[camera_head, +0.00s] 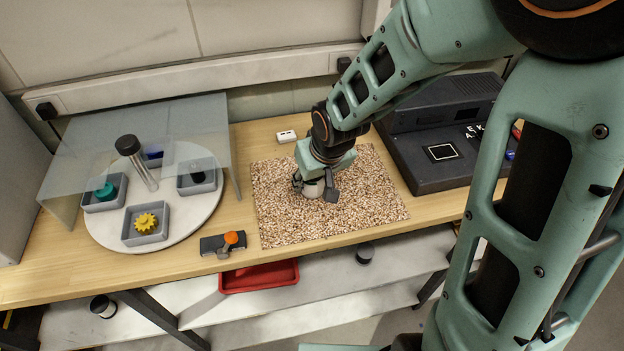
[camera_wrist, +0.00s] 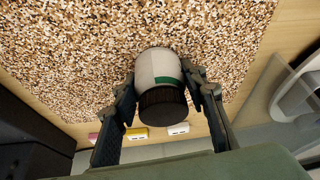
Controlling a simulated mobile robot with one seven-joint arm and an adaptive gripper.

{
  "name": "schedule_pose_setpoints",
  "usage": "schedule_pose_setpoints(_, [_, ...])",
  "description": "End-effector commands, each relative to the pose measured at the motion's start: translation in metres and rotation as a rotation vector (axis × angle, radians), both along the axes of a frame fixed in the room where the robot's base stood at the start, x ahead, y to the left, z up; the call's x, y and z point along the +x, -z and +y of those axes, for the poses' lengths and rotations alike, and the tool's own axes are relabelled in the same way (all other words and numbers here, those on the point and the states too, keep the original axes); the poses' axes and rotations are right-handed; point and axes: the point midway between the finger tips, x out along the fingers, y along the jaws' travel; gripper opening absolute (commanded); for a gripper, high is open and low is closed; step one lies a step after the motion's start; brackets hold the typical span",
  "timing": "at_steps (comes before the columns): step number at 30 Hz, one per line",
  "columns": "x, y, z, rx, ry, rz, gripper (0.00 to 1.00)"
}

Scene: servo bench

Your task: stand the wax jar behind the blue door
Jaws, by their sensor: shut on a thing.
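My gripper (camera_head: 316,190) is low over the speckled mat (camera_head: 275,215), shut on a white jar (camera_head: 312,188) in the head view. In the wrist view the jar (camera_wrist: 158,68) has a white body, a green patch and a black lid, and sits between the two fingers of my gripper (camera_wrist: 163,90). I cannot tell whether the jar touches the mat or hangs just above it, nor read a label that names it as wax. I cannot make out a blue door in either view.
A round turntable (camera_head: 180,228) with several grey trays stands at left, partly under a translucent cover (camera_head: 80,150). An orange-knobbed fixture (camera_head: 225,243) is at the front edge. A black device (camera_head: 425,140) stands right. Below are a red tray (camera_head: 260,277) and dark-lidded jars (camera_head: 103,306).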

Motion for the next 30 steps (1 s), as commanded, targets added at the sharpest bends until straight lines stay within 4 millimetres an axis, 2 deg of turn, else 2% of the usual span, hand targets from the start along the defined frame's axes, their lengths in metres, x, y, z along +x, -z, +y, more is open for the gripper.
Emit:
schedule_pose_setpoints(4, [0.0, 0.004, 0.0, 0.0, 0.0, -0.001, 0.11])
schedule_pose_setpoints(5, [0.0, 0.004, 0.0, 0.0, 0.0, 0.0, 0.41])
schedule_pose_setpoints(9, [0.0, 0.003, 0.0, 0.0, 0.0, 0.0, 0.56])
schedule_pose_setpoints(20, [0.0, 0.0, 0.0, 0.0, 0.0, 0.0, 0.57])
schedule_pose_setpoints(30, [-0.011, -0.036, -0.005, -0.001, -0.001, -0.001, 0.57])
